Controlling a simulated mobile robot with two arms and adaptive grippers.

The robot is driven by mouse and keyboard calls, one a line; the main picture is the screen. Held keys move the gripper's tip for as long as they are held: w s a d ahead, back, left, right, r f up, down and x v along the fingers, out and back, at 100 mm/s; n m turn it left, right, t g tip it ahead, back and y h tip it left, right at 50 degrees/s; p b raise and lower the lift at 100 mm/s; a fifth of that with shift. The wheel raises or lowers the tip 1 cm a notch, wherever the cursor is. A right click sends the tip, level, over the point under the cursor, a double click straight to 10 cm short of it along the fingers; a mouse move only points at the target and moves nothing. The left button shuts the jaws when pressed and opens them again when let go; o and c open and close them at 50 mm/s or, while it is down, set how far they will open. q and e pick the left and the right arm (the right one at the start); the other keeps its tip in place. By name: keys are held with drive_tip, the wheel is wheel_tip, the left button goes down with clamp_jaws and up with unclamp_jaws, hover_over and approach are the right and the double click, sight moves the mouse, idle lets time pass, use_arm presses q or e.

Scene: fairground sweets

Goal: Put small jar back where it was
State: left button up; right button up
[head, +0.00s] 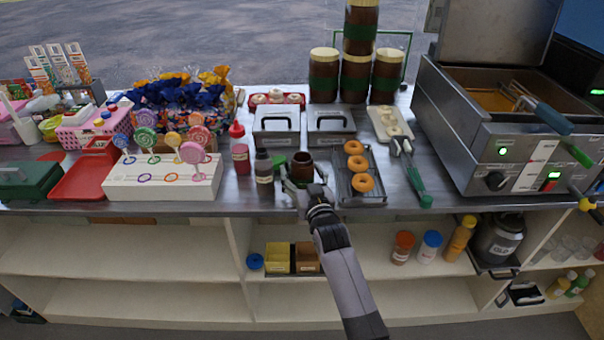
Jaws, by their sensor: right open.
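A small brown jar (302,166) stands upright near the front edge of the counter, its dark round top showing. My right gripper (306,183) reaches in from below. It is open, with its fingers at the near sides of the jar; I cannot tell whether they touch it. The gripper hides the jar's lower front. A small green piece (279,161) lies just left of the jar. My left gripper is not in view.
A dark bottle (264,172) stands close on the left, and a rack (344,183) with doughnuts close on the right. Two steel lidded bins (331,124) stand behind. Large brown jars (324,76) are stacked at the back. A fryer (505,125) fills the right.

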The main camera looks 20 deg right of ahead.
drive_tip(key=shift+r, duration=0.25)
drive_tip(key=s, duration=1.2)
drive_tip(key=shift+a, duration=0.15)
drive_tip(key=s+a+f+n+g+y, duration=0.1)
drive_tip(key=s+a+f+g, duration=0.15)
drive_tip(key=f, duration=0.95)
drive_tip(key=s+a+f+g, duration=0.1)
drive_tip(key=s+f+g, duration=0.2)
drive_tip(key=f, duration=1)
drive_tip(key=s+f+n+g, duration=0.1)
drive_tip(key=s+f+g, duration=0.3)
drive_tip(key=s+f, duration=0.8)
drive_tip(key=s+d+f+g, duration=0.2)
drive_tip(key=s+f, duration=0.4)
drive_tip(key=s, duration=0.4)
drive_tip(key=s+d+f+g, duration=0.3)
drive_tip(key=s+f, duration=0.4)
drive_tip(key=s, duration=0.3)
drive_tip(key=s+d+f+g, duration=0.2)
drive_tip(key=s+f, duration=0.4)
drive_tip(key=s, duration=0.5)
drive_tip(key=shift+d+f+n+h, duration=0.15)
drive_tip(key=shift+d+n+h, duration=0.15)
